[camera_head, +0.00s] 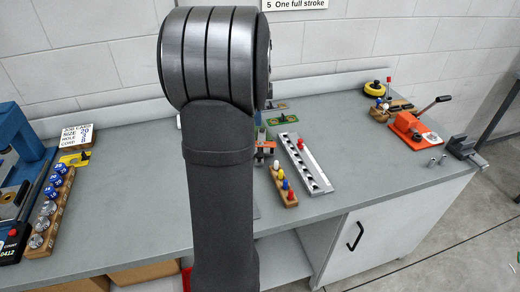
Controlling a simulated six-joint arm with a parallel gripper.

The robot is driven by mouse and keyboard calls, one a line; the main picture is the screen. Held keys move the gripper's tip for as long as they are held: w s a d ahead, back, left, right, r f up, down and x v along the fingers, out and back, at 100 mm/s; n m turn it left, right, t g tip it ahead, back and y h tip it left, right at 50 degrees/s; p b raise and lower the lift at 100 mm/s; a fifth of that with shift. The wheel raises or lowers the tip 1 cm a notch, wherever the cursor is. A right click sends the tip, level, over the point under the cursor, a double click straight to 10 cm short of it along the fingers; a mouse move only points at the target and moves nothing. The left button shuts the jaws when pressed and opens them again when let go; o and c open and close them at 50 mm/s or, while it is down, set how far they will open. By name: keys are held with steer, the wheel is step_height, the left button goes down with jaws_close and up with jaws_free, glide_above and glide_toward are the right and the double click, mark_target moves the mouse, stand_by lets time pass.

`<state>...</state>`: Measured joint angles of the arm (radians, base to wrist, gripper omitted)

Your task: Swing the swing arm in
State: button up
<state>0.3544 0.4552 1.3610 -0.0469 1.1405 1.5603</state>
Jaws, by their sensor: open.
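I cannot make out the swing arm for certain. My own dark grey arm link stands upright through the middle of the view and hides part of the bench behind it. Just right of the link, a small device with orange and green parts (264,153) shows partly; the rest of it is hidden. My gripper is not in view.
The grey bench (130,200) holds a long slotted rail (303,164), a wooden block with coloured pegs (284,187), an orange fixture with a black-handled lever (412,130), a blue machine (18,150) and a wooden knob rack (47,212). Bench space left of my link is clear.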

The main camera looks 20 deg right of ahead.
step_height(320, 180, down, 16)
steer(key=m+g, duration=0.1)
steer(key=m+y, duration=0.1)
steer(key=shift+s+d+r+m+g, duration=0.1)
steer(key=shift+r+m+g, duration=0.05)
steer(key=shift+m+g, duration=0.25)
stand_by(0.4)
jaws_close()
